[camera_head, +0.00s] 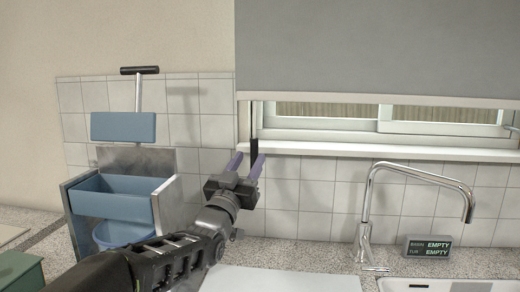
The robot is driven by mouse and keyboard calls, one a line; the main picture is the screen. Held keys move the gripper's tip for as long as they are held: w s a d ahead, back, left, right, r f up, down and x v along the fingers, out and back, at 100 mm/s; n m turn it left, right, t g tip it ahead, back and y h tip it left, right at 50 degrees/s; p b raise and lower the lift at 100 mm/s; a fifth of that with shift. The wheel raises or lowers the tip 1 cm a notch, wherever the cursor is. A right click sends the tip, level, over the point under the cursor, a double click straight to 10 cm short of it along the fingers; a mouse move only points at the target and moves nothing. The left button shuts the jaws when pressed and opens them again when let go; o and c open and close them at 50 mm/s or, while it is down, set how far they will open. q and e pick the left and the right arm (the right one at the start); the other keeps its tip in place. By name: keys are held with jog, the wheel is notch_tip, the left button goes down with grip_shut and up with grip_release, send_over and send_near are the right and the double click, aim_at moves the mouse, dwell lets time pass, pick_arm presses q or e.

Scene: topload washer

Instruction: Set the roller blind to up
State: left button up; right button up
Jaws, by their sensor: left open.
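The grey roller blind (380,45) hangs over the upper part of the window, with its pale bottom bar a little above the sill. A thin dark cord with a black pull (253,150) hangs at the blind's left edge. My left gripper (247,162) is open, with purple fingers pointing up and away just below and at the pull. The pull's lower end shows near the right finger; I cannot tell whether it lies between the fingers or touches one. My right gripper is not in view.
The white window sill (400,152) juts out right of the gripper. A chrome faucet (415,172) and a small display reading EMPTY (427,247) stand at the right. A blue-and-grey unit with a T-handle (140,71) stands at the left.

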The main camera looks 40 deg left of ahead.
pick_arm(q)
jog(key=shift+s+r, duration=0.1)
jog(key=shift+w+a+r, duration=0.2)
jog(key=shift+w+r, duration=0.1)
jog(key=shift+w, duration=0.35)
jog(key=p+x, duration=0.2)
jog(key=x, duration=0.4)
jog(key=shift+w, duration=0.15)
jog(key=shift+c, duration=0.5)
grip_shut()
dwell(0.4)
